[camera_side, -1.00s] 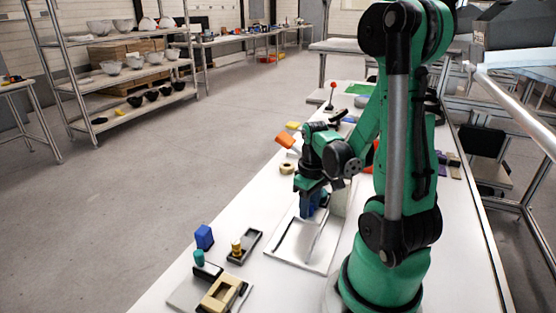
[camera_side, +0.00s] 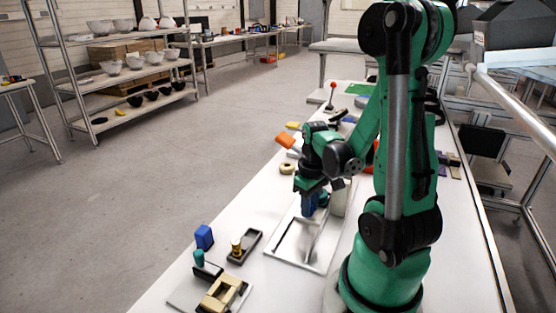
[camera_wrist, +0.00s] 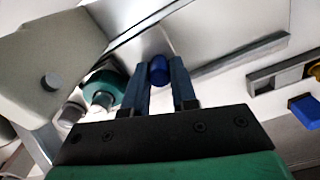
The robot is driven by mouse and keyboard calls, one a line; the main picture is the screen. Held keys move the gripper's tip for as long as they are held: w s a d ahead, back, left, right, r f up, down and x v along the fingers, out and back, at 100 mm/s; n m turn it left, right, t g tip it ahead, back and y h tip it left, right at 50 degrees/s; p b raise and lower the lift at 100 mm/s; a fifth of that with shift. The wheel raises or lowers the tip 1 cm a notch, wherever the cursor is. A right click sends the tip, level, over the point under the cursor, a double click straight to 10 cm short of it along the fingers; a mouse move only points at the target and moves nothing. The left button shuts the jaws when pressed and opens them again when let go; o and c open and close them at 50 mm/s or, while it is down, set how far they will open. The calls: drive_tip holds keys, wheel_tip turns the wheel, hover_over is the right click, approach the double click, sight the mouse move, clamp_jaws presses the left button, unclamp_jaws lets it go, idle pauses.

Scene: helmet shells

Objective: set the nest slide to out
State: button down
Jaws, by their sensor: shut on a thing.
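My gripper (camera_wrist: 160,76) is shut on a small rounded blue piece (camera_wrist: 158,68), which shows between the fingertips in the wrist view. What this piece is attached to is hidden. In the side view my gripper (camera_side: 309,208) is over the far end of a white, rimmed tray (camera_side: 283,258). A dark slotted track with a yellow knob (camera_side: 237,247) lies nearer the camera, apart from my gripper. Beside it is a grey plate with a beige frame (camera_side: 222,293) and a teal knob (camera_side: 199,257). I cannot tell which part is the nest slide.
A pale block (camera_side: 341,198) stands close to the right of my gripper and looms large in the wrist view (camera_wrist: 45,55). A blue block (camera_side: 204,237) stands near the track. A beige ring (camera_side: 287,168) and orange piece (camera_side: 285,143) lie farther back. The tray's middle is clear.

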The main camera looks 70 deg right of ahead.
idle(0.7)
drive_tip(key=a, duration=0.9)
drive_tip(key=c, duration=1)
unclamp_jaws()
drive_tip(key=shift+r, duration=0.1)
drive_tip(key=shift+r, duration=2.65)
